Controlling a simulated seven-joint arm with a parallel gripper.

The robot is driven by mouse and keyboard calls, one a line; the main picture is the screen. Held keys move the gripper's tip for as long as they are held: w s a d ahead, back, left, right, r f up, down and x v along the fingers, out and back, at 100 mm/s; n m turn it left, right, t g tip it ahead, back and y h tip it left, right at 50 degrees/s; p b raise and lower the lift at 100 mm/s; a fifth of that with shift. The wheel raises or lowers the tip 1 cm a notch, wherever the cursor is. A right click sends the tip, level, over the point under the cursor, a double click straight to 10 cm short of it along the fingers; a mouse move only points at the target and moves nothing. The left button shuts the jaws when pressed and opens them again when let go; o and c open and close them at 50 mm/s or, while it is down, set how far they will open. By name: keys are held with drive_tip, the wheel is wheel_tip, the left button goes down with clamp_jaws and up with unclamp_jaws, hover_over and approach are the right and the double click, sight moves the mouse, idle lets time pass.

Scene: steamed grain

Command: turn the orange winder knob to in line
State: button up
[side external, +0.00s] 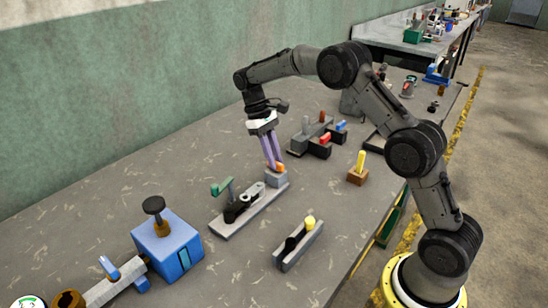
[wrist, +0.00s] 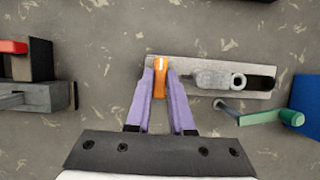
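The orange winder knob (wrist: 160,80) is a narrow bar on the left end of a long grey plate (wrist: 205,68). In the wrist view its long side lies across the plate's length. My gripper (wrist: 160,73) has purple fingers, one along each side of the knob, with little or no gap showing. It looks shut on the knob. In the side external view my gripper (side external: 275,168) points down onto the orange knob (side external: 280,168), which sits on a grey block at the plate's far end. The fingers partly hide the knob there.
A blue box (side external: 167,242) with a dark knob stands front left. A yellow-knobbed bar (side external: 298,245), a yellow-handled wooden block (side external: 357,177) and a red-and-blue-handled unit (side external: 318,140) stand nearby. Bare bench lies between.

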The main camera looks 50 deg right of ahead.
drive_tip(key=o, duration=0.4)
drive_tip(key=shift+v, duration=6.05)
